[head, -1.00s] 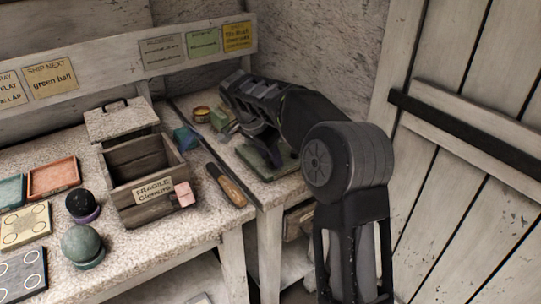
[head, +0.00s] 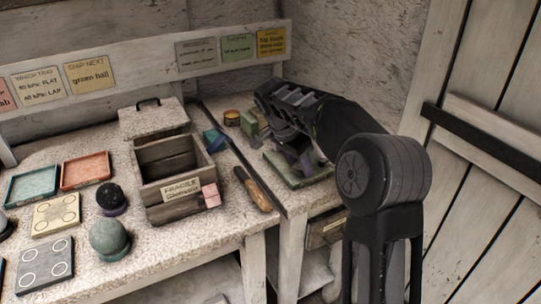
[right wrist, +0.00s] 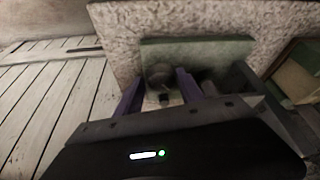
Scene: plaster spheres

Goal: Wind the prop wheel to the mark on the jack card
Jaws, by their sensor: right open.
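My right gripper (head: 298,158) reaches down over a green base plate (head: 285,172) at the right part of the bench. In the right wrist view its two purple fingers (right wrist: 158,84) stand apart, with a small roundish grey part (right wrist: 160,71) between or just beyond them. I cannot tell whether they touch it, or whether it is the prop wheel. The gripper hides most of what stands on the plate. Three cards hang on the back rail: grey (head: 197,54), green (head: 238,47) and yellow (head: 271,42). I cannot tell which is the jack card; no mark is readable. My left gripper is out of view.
A wooden crate labelled fragile (head: 178,192) stands left of a wooden-handled tool (head: 253,189). A yellow round tin (head: 232,117) and a green block (head: 249,124) sit close to my gripper.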

